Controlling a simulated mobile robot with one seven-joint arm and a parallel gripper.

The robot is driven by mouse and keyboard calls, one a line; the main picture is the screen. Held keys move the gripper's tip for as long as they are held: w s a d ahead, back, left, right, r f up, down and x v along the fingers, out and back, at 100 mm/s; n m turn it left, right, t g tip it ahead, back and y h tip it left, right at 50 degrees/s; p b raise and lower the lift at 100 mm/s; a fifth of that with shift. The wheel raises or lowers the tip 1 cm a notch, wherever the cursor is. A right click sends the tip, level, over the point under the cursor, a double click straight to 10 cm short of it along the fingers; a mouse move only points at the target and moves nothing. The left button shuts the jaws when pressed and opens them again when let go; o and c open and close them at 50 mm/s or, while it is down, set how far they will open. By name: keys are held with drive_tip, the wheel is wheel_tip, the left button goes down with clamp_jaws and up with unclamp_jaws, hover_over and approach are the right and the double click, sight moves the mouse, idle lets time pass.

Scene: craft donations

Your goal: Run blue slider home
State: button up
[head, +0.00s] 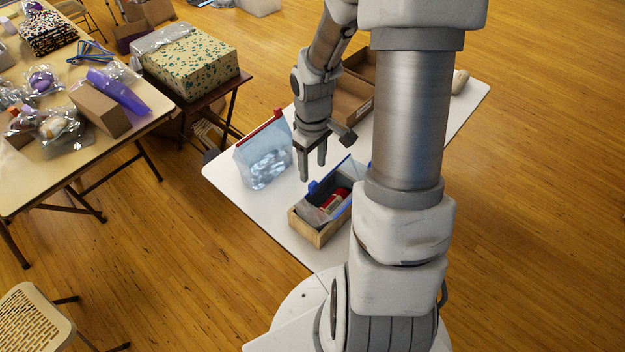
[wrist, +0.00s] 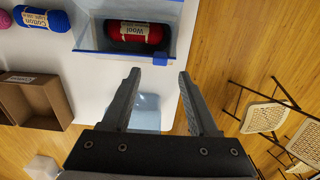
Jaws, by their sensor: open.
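A clear bag (head: 321,216) with a blue zip strip stands in a light wooden box (head: 318,237) on the white table and holds red wool. The blue slider (head: 313,187) is at the near left end of the strip; it also shows in the wrist view (wrist: 160,60). The red wool ball (wrist: 135,33) lies in the bag. My gripper (head: 313,171) points down, open and empty, just above the slider. In the wrist view, the slider appears just beyond the gap between my fingertips (wrist: 158,73). Whether they touch it I cannot tell.
A clear bag with a red strip (head: 265,160) stands left of my gripper. A cardboard tray (wrist: 38,100) and blue yarn (wrist: 42,18) are on the table. A cluttered table (head: 150,108) and a dark stand with a patterned box (head: 190,65) are farther left.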

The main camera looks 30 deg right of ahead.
sight(313, 183)
drive_tip(key=shift+f, duration=3.15)
